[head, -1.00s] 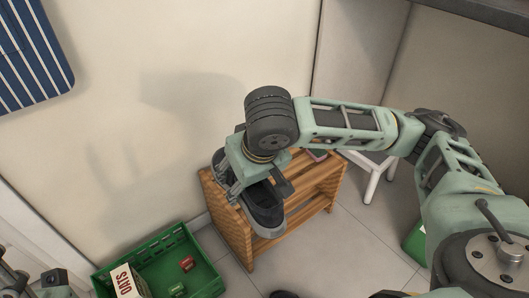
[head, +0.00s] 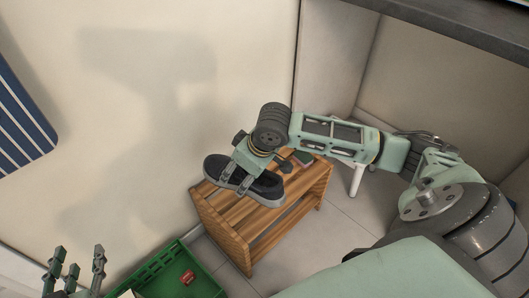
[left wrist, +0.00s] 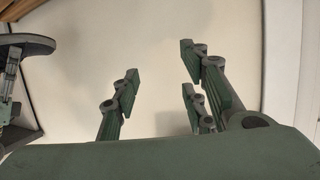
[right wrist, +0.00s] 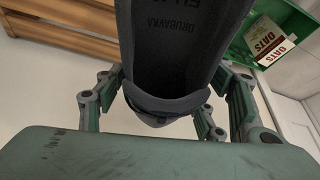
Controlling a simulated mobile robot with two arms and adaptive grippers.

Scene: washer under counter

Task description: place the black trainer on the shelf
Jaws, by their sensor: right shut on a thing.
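The black trainer (head: 265,187) has a grey sole and is held over the top of the wooden shelf (head: 236,246), overlapping its back left part in the head view. I cannot tell whether its sole touches the slats. My right gripper (head: 238,178) is shut on the trainer from above. In the right wrist view the trainer's dark insole (right wrist: 172,50) fills the space between the fingers, and the wooden shelf (right wrist: 60,38) lies at upper left. My left gripper (head: 75,268) is open and empty at the lower left; its spread fingers show in the left wrist view (left wrist: 165,90).
A green crate (head: 160,270) stands on the floor left of the shelf, with a small red item (head: 187,277) inside. A wall stands behind.

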